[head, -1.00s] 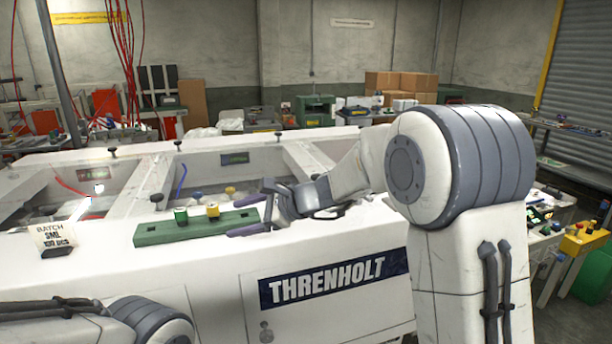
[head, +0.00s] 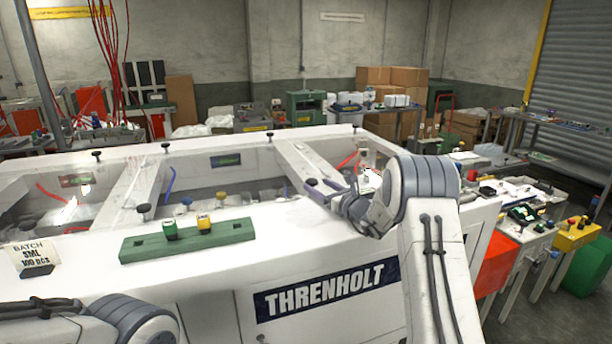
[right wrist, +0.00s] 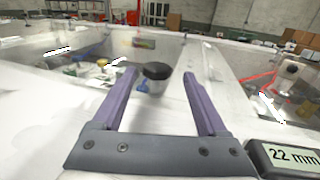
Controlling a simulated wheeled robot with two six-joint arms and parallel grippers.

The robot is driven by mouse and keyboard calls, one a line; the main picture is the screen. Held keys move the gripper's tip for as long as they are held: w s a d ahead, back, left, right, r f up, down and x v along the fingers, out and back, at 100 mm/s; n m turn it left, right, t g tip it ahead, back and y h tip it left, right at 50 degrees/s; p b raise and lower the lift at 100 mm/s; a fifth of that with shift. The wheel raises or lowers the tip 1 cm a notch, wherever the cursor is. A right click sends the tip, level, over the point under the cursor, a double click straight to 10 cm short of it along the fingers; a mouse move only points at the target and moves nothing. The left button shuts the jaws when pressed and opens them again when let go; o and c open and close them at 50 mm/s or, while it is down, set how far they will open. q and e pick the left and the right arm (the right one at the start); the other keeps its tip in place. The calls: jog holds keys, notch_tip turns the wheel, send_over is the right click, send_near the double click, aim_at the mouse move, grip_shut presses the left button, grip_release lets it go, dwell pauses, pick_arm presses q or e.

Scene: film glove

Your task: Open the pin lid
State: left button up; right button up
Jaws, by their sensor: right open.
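A long white case labelled THRENHOLT (head: 400,258) has recessed bays with what look like clear covers. Black-topped knobs stand on its rims, such as one front knob (head: 144,210). My right gripper (head: 318,190) is over the case top beside the right-hand divider. In the right wrist view my right gripper (right wrist: 158,82) is open. A black-topped knob with a pale metallic body (right wrist: 157,72) appears between its purple fingers, beyond or near the tips; contact is not visible. Which part is the pin lid is unclear. My left gripper is out of view.
A green block (head: 135,250) holding a green cap and a yellow cap lies on the case top. A batch card (head: 32,257) stands at left. A display reading 22 mm (right wrist: 290,156) is at the wrist view's lower right. Cluttered benches stand behind and right.

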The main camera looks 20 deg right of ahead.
aim_at(308, 180)
jog(key=p+x, duration=0.2)
jog(key=x, duration=0.3)
jog(key=shift+w+a, duration=0.25)
jog(key=shift+a, duration=0.05)
jog(key=shift+w+a, duration=0.15)
jog(key=shift+w, duration=0.3)
grip_shut()
dwell(0.8)
